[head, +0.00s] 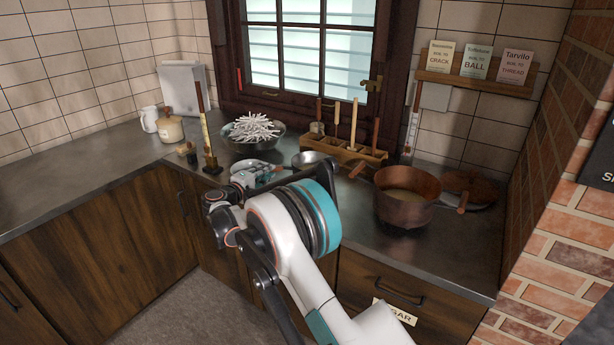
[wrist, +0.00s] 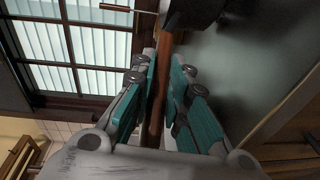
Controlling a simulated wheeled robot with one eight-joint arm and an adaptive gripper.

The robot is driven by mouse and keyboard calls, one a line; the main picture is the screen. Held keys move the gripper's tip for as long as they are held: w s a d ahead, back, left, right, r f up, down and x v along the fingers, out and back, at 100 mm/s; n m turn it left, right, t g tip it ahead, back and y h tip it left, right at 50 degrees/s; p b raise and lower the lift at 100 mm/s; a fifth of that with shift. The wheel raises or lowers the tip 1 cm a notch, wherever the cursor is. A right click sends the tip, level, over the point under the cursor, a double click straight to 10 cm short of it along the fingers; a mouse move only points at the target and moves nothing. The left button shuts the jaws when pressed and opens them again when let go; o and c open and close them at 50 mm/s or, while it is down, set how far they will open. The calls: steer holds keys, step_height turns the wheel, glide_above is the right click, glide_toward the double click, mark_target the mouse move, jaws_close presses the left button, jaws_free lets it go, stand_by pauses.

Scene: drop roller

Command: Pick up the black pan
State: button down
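In the wrist view, the black pan (wrist: 195,12) shows only as a dark piece at the top edge; most of it is out of frame. Its brown wooden handle (wrist: 161,85) runs down between the teal finger pads of my gripper (wrist: 164,66). The pads are close on both sides of the handle and look shut on it. In the head view, my gripper (head: 262,179) is over the counter, left of the copper pot, largely hidden by my own arm. I cannot clearly tell the pan from dark arm parts there.
A copper pot (head: 402,199) stands on the right of the counter (head: 420,250). A bowl of white sticks (head: 252,128), a wooden utensil rack (head: 345,149) and an upright stand (head: 209,150) are behind my arm. The left counter is mostly clear.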

steer(key=shift+r, duration=0.1)
step_height(320, 180, up, 20)
steer(key=p, duration=0.6)
stand_by(0.7)
steer(key=shift+d, duration=0.1)
stand_by(0.5)
